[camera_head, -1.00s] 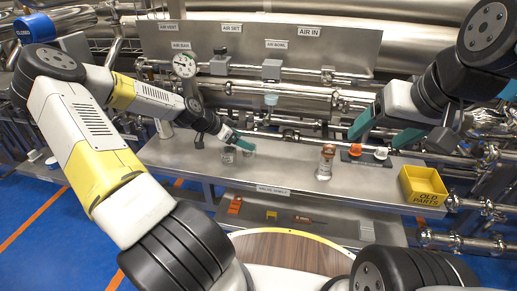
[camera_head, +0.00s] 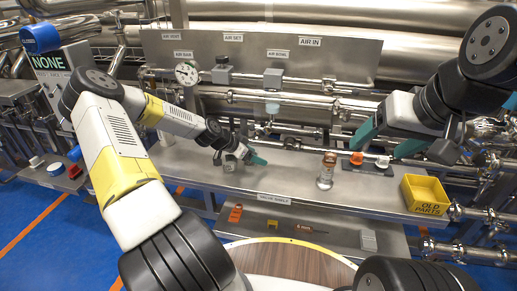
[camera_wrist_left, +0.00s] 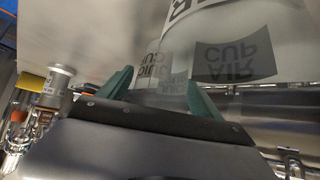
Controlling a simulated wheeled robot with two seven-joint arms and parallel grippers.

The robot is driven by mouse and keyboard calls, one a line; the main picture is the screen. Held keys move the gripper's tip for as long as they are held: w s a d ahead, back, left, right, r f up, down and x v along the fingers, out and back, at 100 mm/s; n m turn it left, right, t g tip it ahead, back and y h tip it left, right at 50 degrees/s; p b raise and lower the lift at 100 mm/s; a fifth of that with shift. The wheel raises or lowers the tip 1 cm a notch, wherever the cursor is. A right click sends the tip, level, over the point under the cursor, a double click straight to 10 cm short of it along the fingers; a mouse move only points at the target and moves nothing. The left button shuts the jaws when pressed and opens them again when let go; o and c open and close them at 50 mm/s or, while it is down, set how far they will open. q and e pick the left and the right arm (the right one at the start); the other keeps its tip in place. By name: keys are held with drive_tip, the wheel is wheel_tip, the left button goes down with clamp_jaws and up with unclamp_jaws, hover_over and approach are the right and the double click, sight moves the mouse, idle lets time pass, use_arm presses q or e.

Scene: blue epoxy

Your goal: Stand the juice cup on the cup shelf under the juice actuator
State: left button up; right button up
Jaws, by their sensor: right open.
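In the left wrist view a clear cup (camera_wrist_left: 152,68) with an inverted label, apparently the juice cup, lies between the teal fingers of my left gripper (camera_wrist_left: 160,92). A nearer clear cup labelled AIR CUP (camera_wrist_left: 235,50) overlaps it on the right. In the head view my left gripper (camera_head: 249,157) is low at the bench. One clear cup (camera_head: 230,164) shows just left of it; the other is hidden. Whether the fingers touch the juice cup is unclear. My right gripper (camera_head: 383,140) is open and empty above the bench's right part. I cannot identify the cup shelf or juice actuator.
A clear bottle-like part (camera_head: 326,172) stands on the steel bench (camera_head: 285,180), left of a dark holder with orange and white parts (camera_head: 368,161). A yellow OLD PARTS bin (camera_head: 425,194) is at the right. Pipes and a labelled panel (camera_head: 250,50) stand behind. Small parts lie on the lower shelf.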

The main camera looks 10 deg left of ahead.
use_arm(q)
drive_tip(key=c, duration=1.2)
drive_tip(key=shift+r, duration=0.15)
